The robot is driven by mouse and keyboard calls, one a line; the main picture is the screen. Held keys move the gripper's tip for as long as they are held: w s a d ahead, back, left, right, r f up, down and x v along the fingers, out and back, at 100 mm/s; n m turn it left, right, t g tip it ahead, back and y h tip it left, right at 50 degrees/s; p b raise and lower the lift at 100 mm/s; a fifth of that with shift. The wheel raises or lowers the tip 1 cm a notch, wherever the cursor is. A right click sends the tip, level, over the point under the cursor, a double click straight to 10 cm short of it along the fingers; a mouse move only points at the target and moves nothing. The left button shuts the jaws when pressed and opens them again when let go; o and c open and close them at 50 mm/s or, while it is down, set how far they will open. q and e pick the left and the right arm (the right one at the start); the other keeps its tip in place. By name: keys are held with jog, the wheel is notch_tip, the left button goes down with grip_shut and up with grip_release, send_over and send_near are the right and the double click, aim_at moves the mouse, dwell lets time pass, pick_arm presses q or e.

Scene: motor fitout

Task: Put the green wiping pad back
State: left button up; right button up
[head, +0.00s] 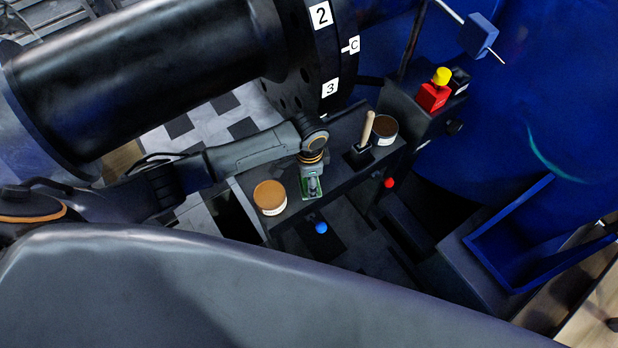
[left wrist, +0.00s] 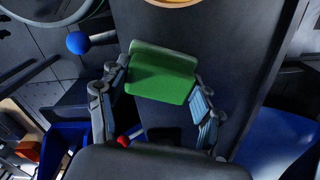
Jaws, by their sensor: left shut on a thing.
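The green wiping pad (left wrist: 162,72) is between the two fingers of my left gripper (left wrist: 160,84) in the left wrist view, and the gripper is shut on it. In the head view my left gripper (head: 312,184) points down over the dark narrow shelf (head: 340,165), with green edges of the pad (head: 314,196) showing around it. The pad is at the shelf's front edge, between an orange-brown-topped tub and a wooden-handled tool. I cannot tell whether it touches the shelf. My right gripper is not in view.
The orange-brown-topped tub (head: 270,196) stands close left of the gripper. The wooden-handled tool (head: 367,130) stands in a black holder, near a dark-brown-topped tub (head: 384,127). A blue knob (head: 321,228) and a red knob (head: 389,183) stick out in front. A large black cylinder (head: 150,70) hangs above.

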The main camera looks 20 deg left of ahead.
pick_arm(q)
jog(key=o, duration=1.1)
jog(key=shift+f, duration=0.1)
notch_tip(320, 180, up, 8)
jog(key=shift+f, duration=0.1)
